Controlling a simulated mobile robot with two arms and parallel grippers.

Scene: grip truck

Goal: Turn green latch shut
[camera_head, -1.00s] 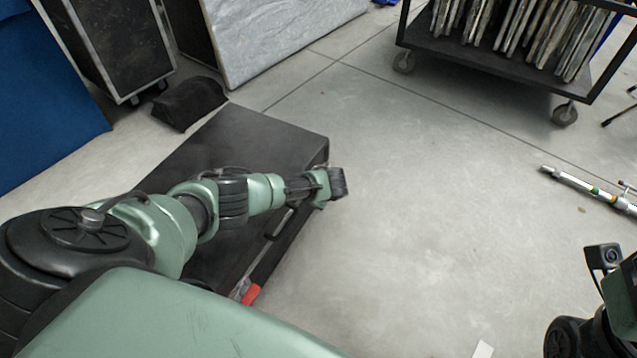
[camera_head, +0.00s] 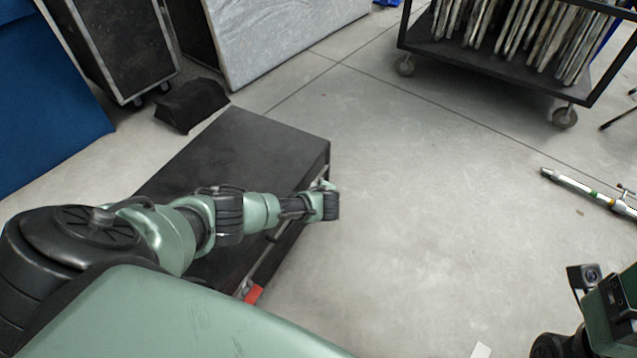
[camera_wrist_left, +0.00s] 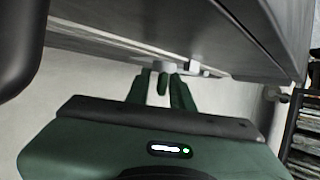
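A dark case (camera_head: 255,135) lies on the floor with my left arm across it. My left gripper (camera_head: 328,203) is at its right-hand side face. In the left wrist view, the gripper's two green fingers (camera_wrist_left: 161,92) point at the underside of the grey case edge (camera_wrist_left: 120,47). They stand apart, with a narrow green piece, apparently the green latch (camera_wrist_left: 162,83), between them below a pale fitting. I cannot tell whether they touch it. In the head view the arm hides this latch. My right wrist (camera_head: 612,310) is at the lower right, its fingers not shown.
A red latch (camera_head: 253,294) shows on the same side face, nearer to me. A black wheeled cart (camera_head: 490,75) with upright panels stands at the back right. A metal pole (camera_head: 585,190) lies at right. The floor between is clear.

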